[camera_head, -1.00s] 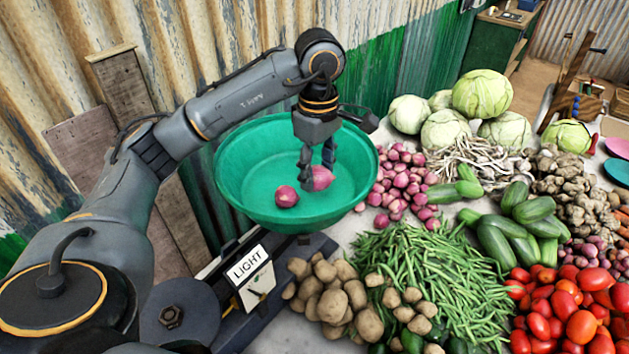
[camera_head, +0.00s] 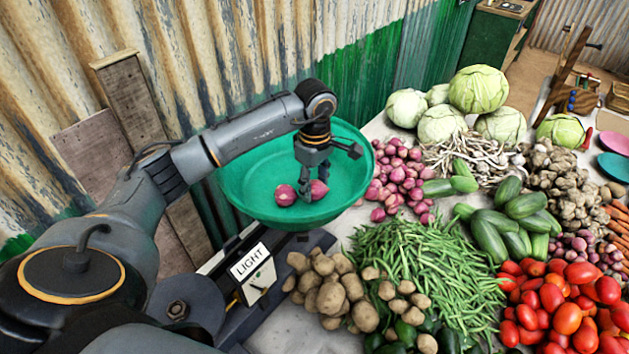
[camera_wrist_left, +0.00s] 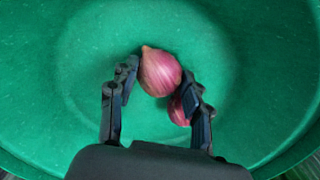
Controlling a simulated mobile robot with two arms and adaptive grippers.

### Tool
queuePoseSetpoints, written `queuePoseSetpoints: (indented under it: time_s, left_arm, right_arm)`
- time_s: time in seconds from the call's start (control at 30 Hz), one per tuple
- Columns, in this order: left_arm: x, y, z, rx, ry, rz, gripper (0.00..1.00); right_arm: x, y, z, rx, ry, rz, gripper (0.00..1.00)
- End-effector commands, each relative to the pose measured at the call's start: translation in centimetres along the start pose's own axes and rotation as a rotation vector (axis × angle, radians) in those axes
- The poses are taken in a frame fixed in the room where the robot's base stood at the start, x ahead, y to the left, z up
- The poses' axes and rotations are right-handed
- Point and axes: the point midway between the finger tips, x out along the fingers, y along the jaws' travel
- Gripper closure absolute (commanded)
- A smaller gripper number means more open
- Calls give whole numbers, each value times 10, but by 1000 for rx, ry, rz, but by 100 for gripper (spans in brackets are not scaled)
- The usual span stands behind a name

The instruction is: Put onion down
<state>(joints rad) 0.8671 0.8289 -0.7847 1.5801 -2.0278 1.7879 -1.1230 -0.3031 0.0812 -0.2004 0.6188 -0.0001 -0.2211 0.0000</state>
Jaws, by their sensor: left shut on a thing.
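My left gripper (camera_head: 309,187) is low inside the green bowl (camera_head: 350,165) of the scale, shut on a red onion (camera_head: 320,190). The held onion (camera_wrist_left: 159,72) lies between the two fingers in the left wrist view. A second red onion (camera_head: 285,195) lies in the bowl right beside the held one. In the left wrist view this second onion (camera_wrist_left: 178,110) is partly hidden by a finger. Whether the held onion touches the bowl floor is hard to tell. My right gripper is not in view.
The scale carries a "LIGHT" sign (camera_head: 249,262) below the bowl. Piles of red onions (camera_head: 396,178), potatoes (camera_head: 327,292), green beans (camera_head: 420,265) and cabbages (camera_head: 479,90) crowd the table to the right. A corrugated wall (camera_head: 230,60) stands close behind the bowl.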

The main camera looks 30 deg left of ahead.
Motion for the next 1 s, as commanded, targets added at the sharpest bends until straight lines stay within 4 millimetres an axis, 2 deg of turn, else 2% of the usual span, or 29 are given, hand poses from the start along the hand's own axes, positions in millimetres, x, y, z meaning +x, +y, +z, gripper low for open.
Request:
queuePoseSetpoints:
  time_s: [0.1,0.13,0.23,0.6,0.67,0.77,1.0]
  left_arm:
    - [3,0,0,0,0,0,85]
    - [2,0,0,0,0,0,48]
    - [1,0,0,0,0,0,28]
    - [-2,0,0,0,0,0,28]
    - [-4,1,0,0,0,3,28]
    - [-18,2,0,1,1,6,28]
    - [-72,1,0,0,1,7,28]
  right_arm:
    - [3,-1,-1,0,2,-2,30]
    - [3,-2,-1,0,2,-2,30]
    - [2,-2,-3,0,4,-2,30]
    - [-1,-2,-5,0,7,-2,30]
    - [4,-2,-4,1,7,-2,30]
    - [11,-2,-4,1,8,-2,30]
    - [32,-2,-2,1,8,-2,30]
